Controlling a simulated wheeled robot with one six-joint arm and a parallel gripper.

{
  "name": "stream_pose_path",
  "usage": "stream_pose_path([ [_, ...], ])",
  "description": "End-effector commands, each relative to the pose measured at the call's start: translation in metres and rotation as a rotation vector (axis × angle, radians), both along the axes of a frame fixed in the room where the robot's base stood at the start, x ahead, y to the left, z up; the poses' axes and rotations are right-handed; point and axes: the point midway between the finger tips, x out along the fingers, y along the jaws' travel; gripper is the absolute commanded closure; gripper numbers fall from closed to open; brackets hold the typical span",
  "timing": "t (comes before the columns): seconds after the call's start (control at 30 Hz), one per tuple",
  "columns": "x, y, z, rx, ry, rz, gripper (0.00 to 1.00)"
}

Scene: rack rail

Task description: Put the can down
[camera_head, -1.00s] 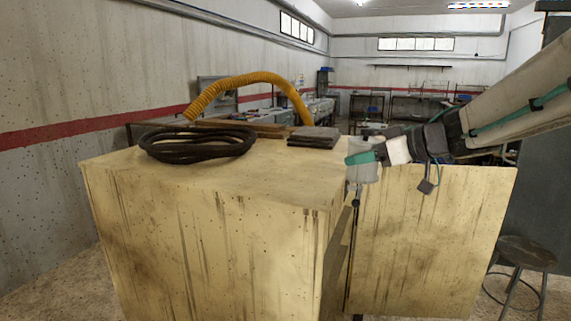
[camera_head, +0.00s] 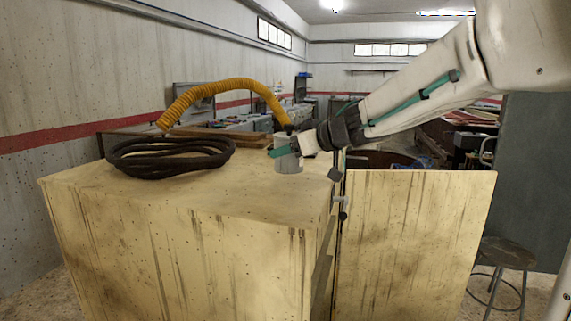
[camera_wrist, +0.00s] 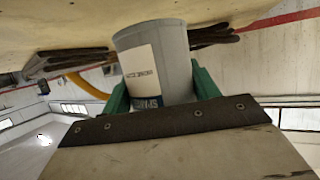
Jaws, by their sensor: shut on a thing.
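The can (camera_head: 288,163) is a grey cylinder, held upright over the right part of the wooden cabinet's top (camera_head: 230,195). In the wrist view, which is upside down, the can (camera_wrist: 175,60) shows a white printed label and sits between two green fingers. My gripper (camera_head: 284,151) is shut on it; in the wrist view the gripper (camera_wrist: 160,88) grips its sides. The can's base is close to the cabinet top; I cannot tell whether it touches.
A coiled black hose (camera_head: 170,157) lies on the cabinet top at left. A yellow corrugated hose (camera_head: 222,86) arches behind it. An open door (camera_head: 415,235) stands at right, near a stool (camera_head: 505,255). The front of the top is clear.

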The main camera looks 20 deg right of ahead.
Motion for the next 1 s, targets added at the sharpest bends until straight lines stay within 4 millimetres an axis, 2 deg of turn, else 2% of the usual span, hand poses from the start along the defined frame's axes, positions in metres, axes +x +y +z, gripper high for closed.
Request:
stream_pose_path([
  [0.07,0.003,0.002,-0.002,0.0,0.0,0.0,0.73],
  [0.33,0.003,0.001,-0.034,0.001,0.002,-0.002,0.73],
  [0.73,0.003,0.001,-0.039,0.001,0.001,-0.003,0.73],
  [0.77,0.003,0.001,-0.039,0.0,0.0,-0.001,0.34],
  [0.8,0.003,0.001,-0.039,0.0,0.0,-0.001,0.23],
  [0.83,0.003,0.001,-0.039,0.0,0.0,-0.001,0.18],
  [1.0,0.003,0.001,-0.039,0.0,0.0,-0.001,0.18],
])
